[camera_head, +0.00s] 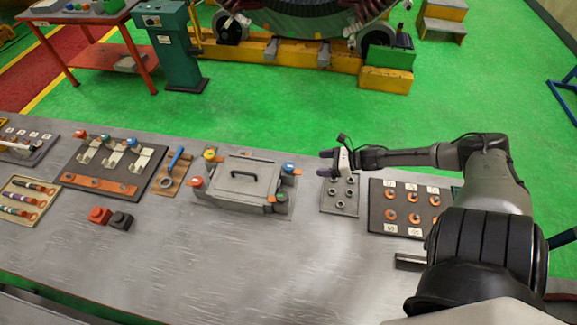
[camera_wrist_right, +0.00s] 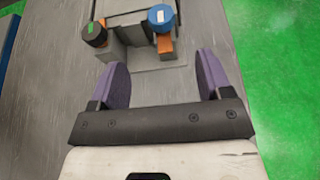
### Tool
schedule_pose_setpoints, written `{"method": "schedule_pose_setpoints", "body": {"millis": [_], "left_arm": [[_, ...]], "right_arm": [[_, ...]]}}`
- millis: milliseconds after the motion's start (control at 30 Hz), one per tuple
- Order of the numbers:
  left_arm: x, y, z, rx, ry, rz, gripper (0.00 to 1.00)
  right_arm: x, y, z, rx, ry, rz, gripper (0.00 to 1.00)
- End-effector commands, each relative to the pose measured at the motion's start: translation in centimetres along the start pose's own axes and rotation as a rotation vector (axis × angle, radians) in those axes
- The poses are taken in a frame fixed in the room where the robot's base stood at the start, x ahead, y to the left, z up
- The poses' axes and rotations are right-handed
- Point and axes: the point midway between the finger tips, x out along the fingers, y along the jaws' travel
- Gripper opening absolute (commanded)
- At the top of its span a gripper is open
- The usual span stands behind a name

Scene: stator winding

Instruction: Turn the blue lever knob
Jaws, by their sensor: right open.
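The blue lever knob (camera_head: 289,168) sits on the back right corner of the grey box (camera_head: 240,184) with a dark handle on its lid. It also shows at the top of the right wrist view (camera_wrist_right: 161,16), a round blue cap with a white mark above an orange lever. My right gripper (camera_head: 325,163) is open and empty, just to the right of the knob and apart from it. Its purple fingers in the right wrist view (camera_wrist_right: 162,78) point toward the box, with the knob beyond them. My left gripper is not in view.
Yellow (camera_head: 210,154) and red (camera_head: 196,182) knobs are on the box's left side. A plate with several nuts (camera_head: 340,208) lies below my right gripper. The table front (camera_head: 270,265) is clear.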

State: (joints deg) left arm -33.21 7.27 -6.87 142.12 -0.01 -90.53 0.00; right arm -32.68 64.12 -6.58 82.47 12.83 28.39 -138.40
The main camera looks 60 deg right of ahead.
Motion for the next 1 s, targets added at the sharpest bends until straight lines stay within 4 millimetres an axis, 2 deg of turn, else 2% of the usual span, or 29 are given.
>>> {"method": "schedule_pose_setpoints", "body": {"millis": [167, 700, 1000], "left_arm": [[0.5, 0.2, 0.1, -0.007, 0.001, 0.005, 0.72], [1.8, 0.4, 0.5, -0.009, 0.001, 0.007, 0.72], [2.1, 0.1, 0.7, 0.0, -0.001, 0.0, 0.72]], "right_arm": [[1.5, -0.1, 0.0, -0.007, -0.004, 0.0, 0.72], [8.5, -0.1, 0.1, -0.006, -0.003, -0.002, 0.72], [11.7, -0.1, 0.0, -0.004, -0.001, -0.003, 0.72]]}}
